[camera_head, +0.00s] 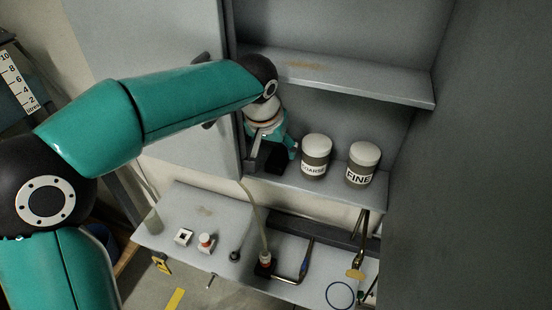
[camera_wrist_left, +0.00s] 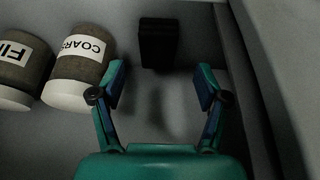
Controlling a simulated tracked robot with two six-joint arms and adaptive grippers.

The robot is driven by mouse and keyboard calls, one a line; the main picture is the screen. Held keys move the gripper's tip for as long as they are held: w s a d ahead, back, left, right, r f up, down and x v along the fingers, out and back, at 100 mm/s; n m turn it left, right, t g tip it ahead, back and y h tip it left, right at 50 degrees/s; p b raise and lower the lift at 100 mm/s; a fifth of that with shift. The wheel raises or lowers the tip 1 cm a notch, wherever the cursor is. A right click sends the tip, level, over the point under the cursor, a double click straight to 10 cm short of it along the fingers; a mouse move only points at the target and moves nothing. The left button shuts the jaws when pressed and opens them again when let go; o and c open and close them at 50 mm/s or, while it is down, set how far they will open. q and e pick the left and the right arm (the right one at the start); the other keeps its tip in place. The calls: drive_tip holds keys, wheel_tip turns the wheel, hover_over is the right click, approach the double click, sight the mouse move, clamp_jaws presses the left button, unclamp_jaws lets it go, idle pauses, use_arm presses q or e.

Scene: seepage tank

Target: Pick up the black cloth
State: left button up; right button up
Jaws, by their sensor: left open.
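The black cloth (camera_head: 275,160) shows as a dark, block-like shape on the cabinet's lower shelf, left of the two jars. In the left wrist view the black cloth (camera_wrist_left: 158,43) stands just beyond the fingertips, roughly centred between them. My left gripper (camera_wrist_left: 160,86) is open and empty, with clear shelf between its fingers. In the head view my left gripper (camera_head: 272,143) reaches into the cabinet beside the cloth, and my wrist hides part of that area. My right gripper is not in view.
Jars labelled COARSE (camera_head: 316,157) and FINE (camera_head: 362,163) stand right of the cloth. An upper shelf (camera_head: 345,77) lies above my gripper, and the open cabinet door (camera_head: 150,45) is at left. A grey bench (camera_head: 205,212) with fittings and a hose lies below.

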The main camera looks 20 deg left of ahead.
sight(278, 157)
use_arm(q)
drive_tip(key=x, duration=0.4)
drive_tip(key=shift+w+d+f, duration=0.15)
drive_tip(key=shift+f, duration=0.15)
drive_tip(key=c, duration=1)
drive_tip(key=shift+c, duration=0.2)
drive_tip(key=shift+r, duration=0.1)
